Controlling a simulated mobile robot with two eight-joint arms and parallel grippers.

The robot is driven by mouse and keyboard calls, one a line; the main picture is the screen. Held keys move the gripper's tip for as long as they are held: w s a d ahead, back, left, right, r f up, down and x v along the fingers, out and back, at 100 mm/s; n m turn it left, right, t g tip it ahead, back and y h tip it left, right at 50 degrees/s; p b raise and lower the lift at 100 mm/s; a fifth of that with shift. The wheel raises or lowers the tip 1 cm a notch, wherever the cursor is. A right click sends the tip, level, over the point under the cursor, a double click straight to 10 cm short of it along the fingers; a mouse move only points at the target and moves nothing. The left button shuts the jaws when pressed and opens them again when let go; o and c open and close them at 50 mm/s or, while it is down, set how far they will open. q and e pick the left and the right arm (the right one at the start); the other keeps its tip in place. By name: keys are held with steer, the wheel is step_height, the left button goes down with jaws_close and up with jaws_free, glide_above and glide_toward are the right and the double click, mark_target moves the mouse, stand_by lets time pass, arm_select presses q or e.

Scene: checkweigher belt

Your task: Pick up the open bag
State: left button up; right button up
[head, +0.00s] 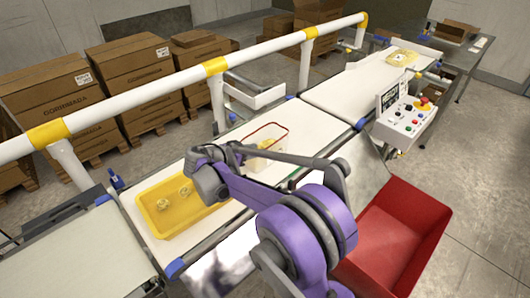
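A clear, open-topped pack with a red rim (275,129) stands on the white belt, with small yellow pieces inside; it looks like the open bag. My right arm crosses in front of its lower left part. My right gripper (238,158) is at the near left side of this pack, partly hidden by my own arm links. Whether it touches the pack, and whether its fingers are open, I cannot tell. My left gripper is not in view.
A yellow tray (158,225) with a few small pale pieces lies at the belt's near end. A yellowish pack (401,57) lies farther along. A white-and-yellow rail (140,105) runs behind. A control box (408,122) and red bin (405,225) stand right.

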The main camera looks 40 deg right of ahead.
steer(key=shift+m+h, duration=0.3)
steer(key=x, duration=1.1)
steer(key=shift+w+d+r+p, duration=0.15)
steer(key=shift+w+p, duration=0.25)
jaws_close()
stand_by(0.6)
